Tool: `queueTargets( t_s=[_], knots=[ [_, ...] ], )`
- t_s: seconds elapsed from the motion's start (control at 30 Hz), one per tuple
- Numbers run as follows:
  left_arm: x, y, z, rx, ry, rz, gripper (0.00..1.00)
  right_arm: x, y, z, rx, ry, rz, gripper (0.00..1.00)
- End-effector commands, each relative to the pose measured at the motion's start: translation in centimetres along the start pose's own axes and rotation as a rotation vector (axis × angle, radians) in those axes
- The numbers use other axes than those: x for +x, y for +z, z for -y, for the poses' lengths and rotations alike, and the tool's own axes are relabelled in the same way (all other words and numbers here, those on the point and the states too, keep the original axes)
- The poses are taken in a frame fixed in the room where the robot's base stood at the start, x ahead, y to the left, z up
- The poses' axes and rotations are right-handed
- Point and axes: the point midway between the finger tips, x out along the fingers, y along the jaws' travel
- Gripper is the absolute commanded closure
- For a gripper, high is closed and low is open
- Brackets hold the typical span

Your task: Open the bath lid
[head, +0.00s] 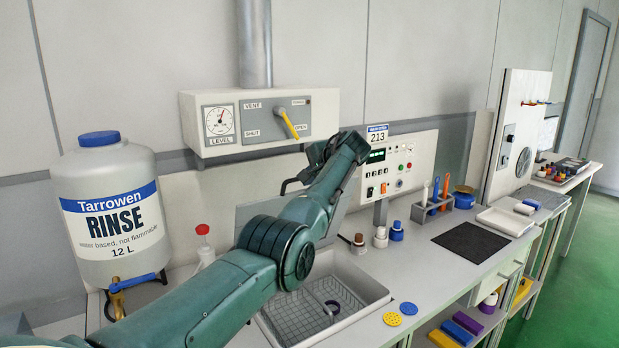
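The bath is a pale basin (372,292) set in the bench, and its inside shows, with a wire mesh basket (290,318) and a small dark ring (332,306) in it. A flat grey panel (262,214) stands upright behind the basin, partly hidden by my arm; it looks like the lid, raised. My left arm crosses in front of the bath from the lower left. Its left gripper (290,186) is a small dark shape below the wall box, near the panel's top edge. Whether it touches the panel or is open is unclear. My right gripper is out of view.
A large rinse bottle (112,205) with a blue cap stands at the left. A wall box (260,118) with a yellow lever hangs above. A control box (398,165), small bottles (380,237) and a tool rack (432,212) stand to the right. A black mat (470,242) lies bare.

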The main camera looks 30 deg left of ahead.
Motion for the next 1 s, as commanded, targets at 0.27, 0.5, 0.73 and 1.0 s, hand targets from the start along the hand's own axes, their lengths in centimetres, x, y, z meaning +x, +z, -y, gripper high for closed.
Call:
queueTargets(
  t_s=[0.27, 0.5, 0.73, 1.0],
  knots=[
    [0.1, -0.1, -0.2, 0.002, 0.003, -0.001, 0.83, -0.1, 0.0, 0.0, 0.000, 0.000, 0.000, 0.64],
    [-0.2, -0.1, -0.2, 0.001, 0.000, -0.002, 0.83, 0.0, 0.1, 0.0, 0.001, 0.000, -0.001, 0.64],
    [-2.5, -0.1, -0.4, -0.002, 0.000, -0.005, 0.83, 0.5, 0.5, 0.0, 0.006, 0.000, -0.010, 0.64],
    [-9.0, -0.1, -0.3, 0.000, 0.001, -0.006, 0.83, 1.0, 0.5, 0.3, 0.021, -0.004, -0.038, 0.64]
  ],
)
